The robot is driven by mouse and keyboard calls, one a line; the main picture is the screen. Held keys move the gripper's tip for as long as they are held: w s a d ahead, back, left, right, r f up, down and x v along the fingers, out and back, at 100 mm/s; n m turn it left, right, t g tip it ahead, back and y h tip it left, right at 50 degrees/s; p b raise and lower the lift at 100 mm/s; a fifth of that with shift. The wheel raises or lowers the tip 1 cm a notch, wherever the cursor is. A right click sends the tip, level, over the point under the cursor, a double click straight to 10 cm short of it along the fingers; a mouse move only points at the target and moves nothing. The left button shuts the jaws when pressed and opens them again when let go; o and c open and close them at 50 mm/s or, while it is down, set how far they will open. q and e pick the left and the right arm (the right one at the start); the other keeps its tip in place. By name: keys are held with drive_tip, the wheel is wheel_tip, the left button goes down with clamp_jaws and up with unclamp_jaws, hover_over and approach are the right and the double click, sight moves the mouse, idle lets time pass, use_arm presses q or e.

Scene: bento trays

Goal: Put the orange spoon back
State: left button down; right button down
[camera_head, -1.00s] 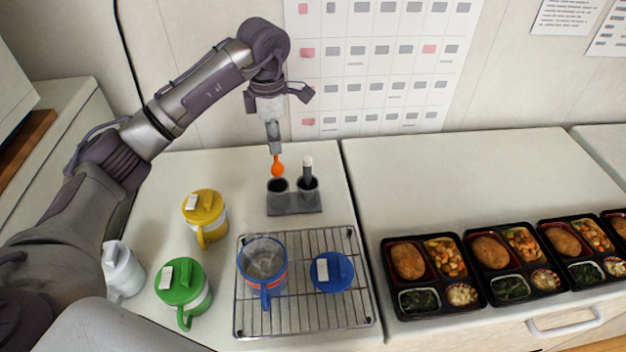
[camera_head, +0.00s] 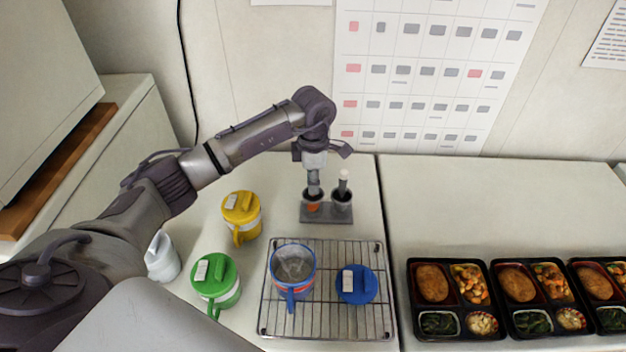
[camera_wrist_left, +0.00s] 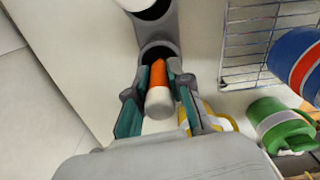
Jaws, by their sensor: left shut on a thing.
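The orange spoon (camera_wrist_left: 158,75) is in my left gripper (camera_wrist_left: 158,98), with its pale handle end between the fingers in the left wrist view. Its orange part reaches into the round opening of the grey holder (camera_wrist_left: 172,35). In the head view my left gripper (camera_head: 313,188) is directly above the left cup of the holder (camera_head: 327,213), and a bit of orange shows inside that cup. The right cup holds a dark, pale-tipped utensil (camera_head: 343,183). Whether the spoon touches the cup's bottom is hidden. My right gripper is not in view.
Yellow (camera_head: 241,215), green (camera_head: 215,282) and white mugs (camera_head: 162,258) stand at left. Bento trays (camera_head: 458,300) line the right counter.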

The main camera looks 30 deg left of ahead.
use_arm(q)
drive_tip(key=c, duration=1.1)
unclamp_jaws()
drive_tip(key=shift+f, duration=0.1)
drive_tip(key=shift+o, duration=0.2)
drive_tip(key=shift+r, duration=0.3)
wheel_tip(320, 180, up, 11)
drive_tip(key=b, duration=0.3)
drive_tip(key=shift+b, duration=0.4)
drive_tip(key=shift+r, duration=0.4)
